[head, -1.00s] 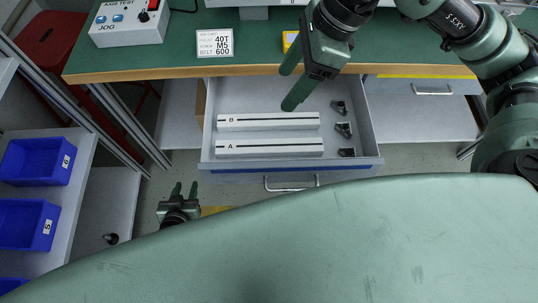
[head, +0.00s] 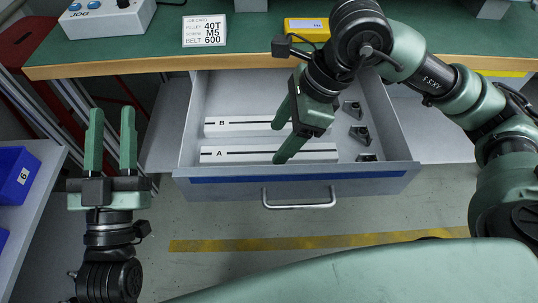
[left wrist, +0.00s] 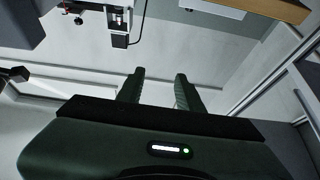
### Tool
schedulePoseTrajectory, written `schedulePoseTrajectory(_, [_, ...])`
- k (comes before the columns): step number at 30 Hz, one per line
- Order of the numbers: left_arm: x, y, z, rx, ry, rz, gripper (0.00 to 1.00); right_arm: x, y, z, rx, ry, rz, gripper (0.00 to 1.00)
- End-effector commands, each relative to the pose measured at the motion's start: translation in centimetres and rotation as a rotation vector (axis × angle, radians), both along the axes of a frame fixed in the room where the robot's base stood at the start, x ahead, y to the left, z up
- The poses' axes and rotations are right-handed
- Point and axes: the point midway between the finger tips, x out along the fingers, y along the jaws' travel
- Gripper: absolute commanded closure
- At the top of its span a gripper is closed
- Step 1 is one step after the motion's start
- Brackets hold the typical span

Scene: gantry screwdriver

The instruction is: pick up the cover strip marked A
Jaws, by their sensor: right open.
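The cover strip marked A (head: 238,154) is a long white bar with a dark line along it, lying in the front of the open drawer. The strip marked B (head: 235,126) lies parallel behind it. My right gripper (head: 280,142) is open above the drawer, its fingers pointing down left over the strips. One fingertip overlaps strip A in the picture, and I cannot tell whether it touches. Nothing shows between the fingers. My left gripper (head: 112,132) is open and empty, left of the drawer, fingers pointing away. Its fingers also show in the left wrist view (left wrist: 160,88).
The drawer (head: 300,180) is pulled out below the green bench top (head: 255,45). Several small dark brackets (head: 359,132) lie at its right side. A yellow device (head: 306,25) and a job card (head: 204,31) are on the bench. Blue bins (head: 18,176) stand at left.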

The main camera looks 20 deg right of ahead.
Motion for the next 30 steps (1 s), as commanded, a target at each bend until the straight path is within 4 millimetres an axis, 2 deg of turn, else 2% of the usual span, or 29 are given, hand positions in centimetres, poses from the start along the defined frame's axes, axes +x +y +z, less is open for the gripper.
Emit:
schedulePoseTrajectory(9, [-3.4, 0.3, 4.4, -0.084, -0.293, -0.016, 0.64, 0.5, 1.4, -3.6, 0.0, 0.004, 0.002, 0.36])
schedulePoseTrajectory(13, [-4.2, 0.4, 5.2, -0.102, -0.351, -0.02, 0.64, 0.7, 1.7, -4.1, 0.0, 0.001, 0.0, 0.36])
schedulePoseTrajectory(20, [-4.4, 0.4, 5.4, -0.105, -0.361, -0.02, 0.64, 0.7, 1.7, -4.2, 0.0, 0.001, 0.0, 0.36])
schedulePoseTrajectory(21, [-4.4, 0.4, 5.4, -0.105, -0.361, -0.02, 0.64, 0.7, 1.7, -4.1, 0.0, 0.001, 0.0, 0.39])
schedulePoseTrajectory(27, [-4.4, 0.4, 5.4, -0.105, -0.36, -0.02, 0.64, 0.7, 1.7, -4.1, 0.0, 0.001, 0.0, 0.95])
schedulePoseTrajectory(28, [-4.4, 0.4, 5.4, -0.105, -0.36, -0.02, 0.64, 0.7, 1.7, -4.1, 0.0, 0.001, 0.0, 1.0])
schedulePoseTrajectory(30, [-4.4, 0.4, 5.4, -0.105, -0.36, -0.02, 0.64, 0.7, 1.7, -4.1, 0.0, 0.0, 0.0, 1.0])
